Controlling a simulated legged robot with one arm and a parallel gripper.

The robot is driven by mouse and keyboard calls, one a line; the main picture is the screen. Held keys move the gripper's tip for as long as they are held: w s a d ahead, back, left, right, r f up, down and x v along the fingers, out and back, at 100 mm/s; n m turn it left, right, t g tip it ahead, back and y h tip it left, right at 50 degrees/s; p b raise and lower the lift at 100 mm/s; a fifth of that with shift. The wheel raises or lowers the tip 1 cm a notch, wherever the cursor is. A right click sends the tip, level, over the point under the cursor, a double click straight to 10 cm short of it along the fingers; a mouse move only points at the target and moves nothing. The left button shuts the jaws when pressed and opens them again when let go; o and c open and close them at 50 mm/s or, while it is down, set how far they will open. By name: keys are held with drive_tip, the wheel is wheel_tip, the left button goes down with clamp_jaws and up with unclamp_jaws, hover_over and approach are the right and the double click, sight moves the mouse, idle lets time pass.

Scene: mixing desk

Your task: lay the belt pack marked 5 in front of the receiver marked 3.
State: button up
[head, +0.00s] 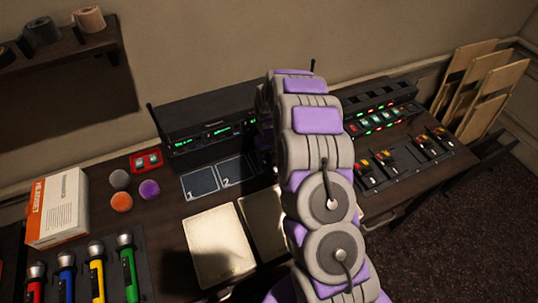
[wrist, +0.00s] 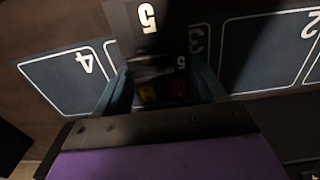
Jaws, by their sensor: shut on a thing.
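My gripper (wrist: 162,88) is shut on a dark belt pack (wrist: 148,42) in the wrist view. The pack shows a large white 5 and a smaller 5 on another face. It is over or beside the outlined desk pad marked 3 (wrist: 198,42), which it partly hides; I cannot tell whether it touches the desk. In the head view my arm hides the gripper, the pack and pad 3. A receiver unit with green displays (head: 212,134) stands behind the pads at left; the receiver marked 3 is not readable in either view.
Pad 4 (wrist: 70,78) and pad 2 (wrist: 270,48) flank pad 3 in the wrist view. Pad 1 (head: 199,183) is bare. Cream sheets (head: 217,243) lie in front. A white-orange box (head: 60,207), foam balls and coloured microphones are at left. Racked packs (head: 382,168) are at right.

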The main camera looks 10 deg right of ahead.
drive_tip(key=o, duration=1.2)
drive_tip(key=shift+r+p, duration=1.05)
drive_tip(key=shift+r, duration=2.45)
